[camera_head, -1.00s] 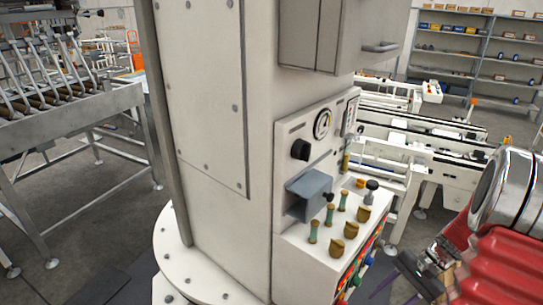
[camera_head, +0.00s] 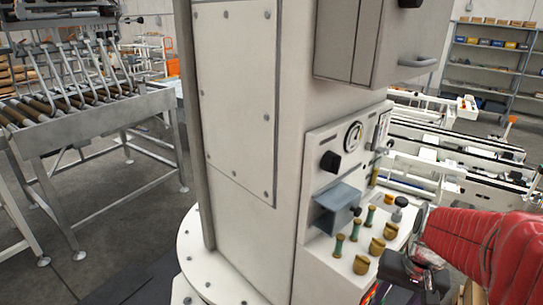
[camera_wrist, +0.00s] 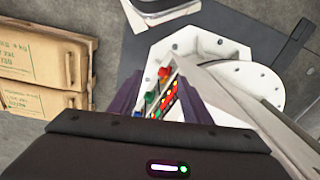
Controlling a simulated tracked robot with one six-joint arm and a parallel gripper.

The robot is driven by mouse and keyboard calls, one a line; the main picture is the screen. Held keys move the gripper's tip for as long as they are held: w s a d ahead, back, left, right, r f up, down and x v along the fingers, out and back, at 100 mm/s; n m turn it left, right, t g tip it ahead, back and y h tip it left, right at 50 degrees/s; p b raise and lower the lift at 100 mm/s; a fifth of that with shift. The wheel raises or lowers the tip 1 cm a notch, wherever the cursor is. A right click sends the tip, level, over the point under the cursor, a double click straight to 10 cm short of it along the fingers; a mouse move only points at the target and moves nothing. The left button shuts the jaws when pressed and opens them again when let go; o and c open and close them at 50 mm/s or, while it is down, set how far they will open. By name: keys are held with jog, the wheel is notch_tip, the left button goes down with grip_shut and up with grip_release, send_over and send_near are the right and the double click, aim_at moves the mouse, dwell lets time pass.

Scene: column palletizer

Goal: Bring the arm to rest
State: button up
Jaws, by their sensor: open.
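My gripper (camera_wrist: 160,80) shows in the wrist view as two dark purple fingers standing apart with nothing held between them. Behind the gap are coloured buttons (camera_wrist: 167,97) on the side of the column's control box. In the head view my red-sleeved arm (camera_head: 475,240) reaches in from the right edge. Its dark wrist is at the lower right, in front of the control box (camera_head: 335,270); the fingertips are hard to make out there. I cannot tell whether the gripper touches the box.
The white palletizer column (camera_head: 245,130) on its round base (camera_head: 205,265) fills the middle. A roller conveyor (camera_head: 90,120) stands left, with white conveyors (camera_head: 460,150) and shelves (camera_head: 490,65) behind right. Cardboard boxes (camera_wrist: 45,60) lie left in the wrist view. Some floor is clear.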

jog(key=s+a+r+n+t, duration=0.2)
jog(key=a+r+n+t, duration=0.2)
jog(key=a+r, duration=0.6)
jog(key=shift+s+a+r+n+t, duration=0.15)
jog(key=shift+a+r+n+t, duration=0.25)
jog(key=shift+a+n, duration=0.35)
jog(key=shift+o, duration=0.3)
dwell(0.4)
